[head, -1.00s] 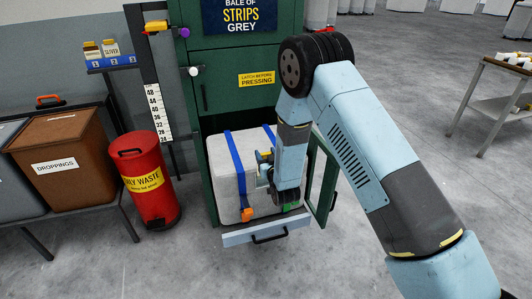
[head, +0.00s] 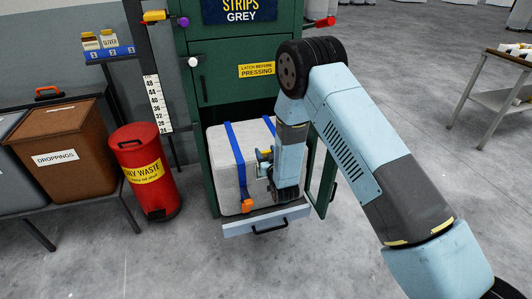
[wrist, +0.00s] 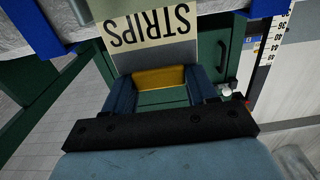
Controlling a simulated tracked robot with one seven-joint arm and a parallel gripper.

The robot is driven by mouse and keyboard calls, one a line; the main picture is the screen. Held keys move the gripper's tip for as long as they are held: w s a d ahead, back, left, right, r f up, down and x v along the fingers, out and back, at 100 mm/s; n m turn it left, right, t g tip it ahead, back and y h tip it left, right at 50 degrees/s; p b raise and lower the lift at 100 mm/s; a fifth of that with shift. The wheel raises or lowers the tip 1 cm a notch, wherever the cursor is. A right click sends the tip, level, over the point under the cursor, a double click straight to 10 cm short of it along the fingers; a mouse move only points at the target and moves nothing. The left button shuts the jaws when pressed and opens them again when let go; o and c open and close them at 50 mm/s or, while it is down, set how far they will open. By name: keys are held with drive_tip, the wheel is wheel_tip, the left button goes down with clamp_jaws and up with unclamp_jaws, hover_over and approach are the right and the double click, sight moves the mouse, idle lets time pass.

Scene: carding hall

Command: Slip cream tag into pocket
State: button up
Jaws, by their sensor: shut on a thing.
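A cream tag (wrist: 148,23) with black letters reading STRIPS shows upside down in the wrist view, with a grey band on its lower part. My gripper (wrist: 162,82) is shut on the tag, which sticks out past the blue fingers. In the head view my gripper (head: 268,170) is at the front right of the pale bale (head: 222,178), which has blue straps and sits in the green press (head: 230,55). I cannot make out the pocket in either view. The tag is hard to pick out in the head view.
The press's open green side door (head: 327,182) stands close right of my arm. A grey ledge with a black handle (head: 268,228) juts out below the bale. A red waste bin (head: 150,180) and brown droppings bin (head: 65,155) stand left. The floor in front is clear.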

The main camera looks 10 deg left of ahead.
drive_tip(key=o, duration=1.4)
